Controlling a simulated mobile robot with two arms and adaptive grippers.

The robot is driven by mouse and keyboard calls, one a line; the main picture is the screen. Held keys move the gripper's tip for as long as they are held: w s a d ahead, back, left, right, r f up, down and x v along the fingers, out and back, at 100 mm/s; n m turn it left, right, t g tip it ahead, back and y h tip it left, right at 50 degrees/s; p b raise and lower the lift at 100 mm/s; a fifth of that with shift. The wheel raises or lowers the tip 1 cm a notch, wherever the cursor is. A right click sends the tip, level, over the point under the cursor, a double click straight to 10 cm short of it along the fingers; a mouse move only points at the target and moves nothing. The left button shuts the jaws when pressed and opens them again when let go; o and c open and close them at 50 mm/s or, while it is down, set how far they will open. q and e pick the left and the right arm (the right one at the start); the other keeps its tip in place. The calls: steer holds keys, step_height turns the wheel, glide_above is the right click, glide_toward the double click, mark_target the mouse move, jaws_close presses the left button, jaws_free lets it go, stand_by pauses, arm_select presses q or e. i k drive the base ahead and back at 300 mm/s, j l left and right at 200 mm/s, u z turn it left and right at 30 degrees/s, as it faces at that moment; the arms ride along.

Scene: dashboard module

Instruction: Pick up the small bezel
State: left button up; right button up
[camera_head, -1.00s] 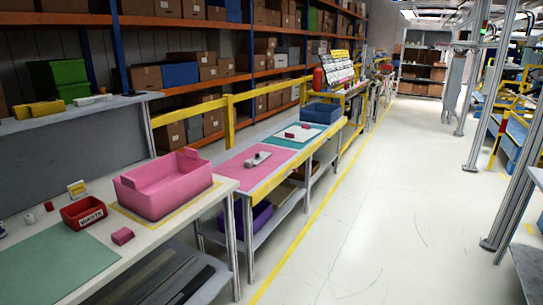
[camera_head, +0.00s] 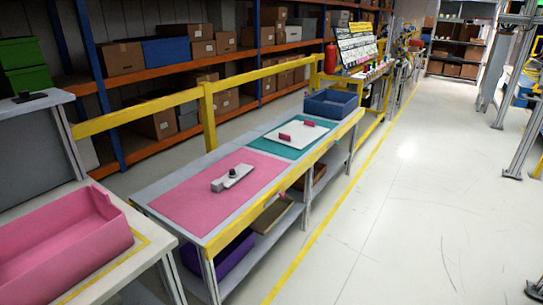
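No part is clearly recognisable as the small bezel at this distance. A grey elongated part with a dark knob (camera_head: 232,177) lies on the pink mat (camera_head: 185,205) of the middle table. Beyond it, a white plate (camera_head: 303,133) lies on the teal mat (camera_head: 262,145), with two small dark pink pieces on it, one nearer (camera_head: 285,137) and one farther (camera_head: 308,124). I cannot tell whether either is the bezel. Neither of my grippers is in view.
A large pink bin (camera_head: 60,250) stands on the near table at lower left. A blue bin (camera_head: 331,103) stands at the table's far end. A purple bin (camera_head: 228,252) is on the lower shelf. The floor aisle (camera_head: 400,220) on the right is clear.

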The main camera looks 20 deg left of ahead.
mark_target(226, 182)
steer(key=i+l+u, duration=0.1)
steer(key=i+u, duration=0.3)
steer(key=i, duration=0.2)
steer(key=i+l+u, duration=0.4)
steer(key=i, duration=0.15)
steer(key=i+l+u, duration=0.35)
steer(key=i, duration=0.15)
